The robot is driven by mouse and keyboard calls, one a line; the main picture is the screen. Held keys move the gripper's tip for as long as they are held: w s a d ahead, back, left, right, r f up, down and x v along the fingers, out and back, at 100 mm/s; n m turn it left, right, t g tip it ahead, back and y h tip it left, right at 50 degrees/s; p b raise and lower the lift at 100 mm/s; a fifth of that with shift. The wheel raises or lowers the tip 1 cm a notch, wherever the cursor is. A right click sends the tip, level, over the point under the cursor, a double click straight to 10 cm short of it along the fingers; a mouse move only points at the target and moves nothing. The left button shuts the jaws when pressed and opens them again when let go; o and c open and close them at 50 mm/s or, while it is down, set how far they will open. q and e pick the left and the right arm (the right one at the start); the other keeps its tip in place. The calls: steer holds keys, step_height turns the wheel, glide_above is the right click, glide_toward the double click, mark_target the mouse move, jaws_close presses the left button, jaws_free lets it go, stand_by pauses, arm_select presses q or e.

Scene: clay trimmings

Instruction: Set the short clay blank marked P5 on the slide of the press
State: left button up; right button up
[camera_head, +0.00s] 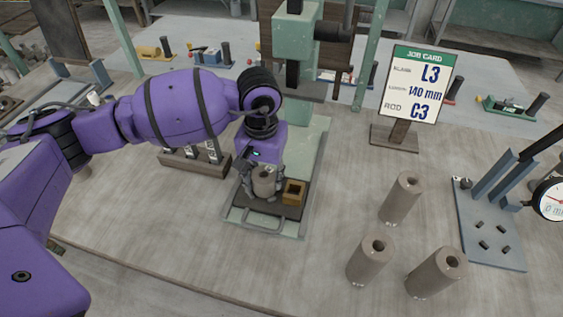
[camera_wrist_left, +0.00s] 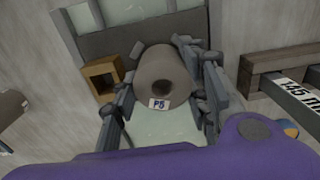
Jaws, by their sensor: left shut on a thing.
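The short clay blank marked P5 (camera_wrist_left: 170,66) is a grey-brown cylinder with a hole through it and a white label. My left gripper (camera_wrist_left: 160,88) is shut on it, with fingers along both sides. In the head view the blank (camera_head: 264,184) is at the slide (camera_head: 245,216) of the press (camera_head: 297,40), a dark plate on a pale green base with a front handle. I cannot tell whether the blank touches the plate. A small wooden block with a square opening (camera_head: 293,192) is on the slide beside the blank. My right gripper is not in view.
Several tall hollow clay cylinders (camera_head: 402,198) stand on the table to the right. A job card (camera_head: 414,84) reads L3, 140 mm, C3. A wooden rack with labelled bars (camera_head: 183,163) stands left of the slide. A blue-grey gauge fixture (camera_head: 487,230) is at the far right.

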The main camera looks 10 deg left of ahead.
arm_select(q)
steer(key=shift+f, duration=0.15)
steer(key=shift+f, duration=0.15)
steer(key=o, duration=1.2)
step_height(320, 180, up, 12)
steer(key=shift+r+b, duration=0.2)
steer(key=shift+b, duration=0.15)
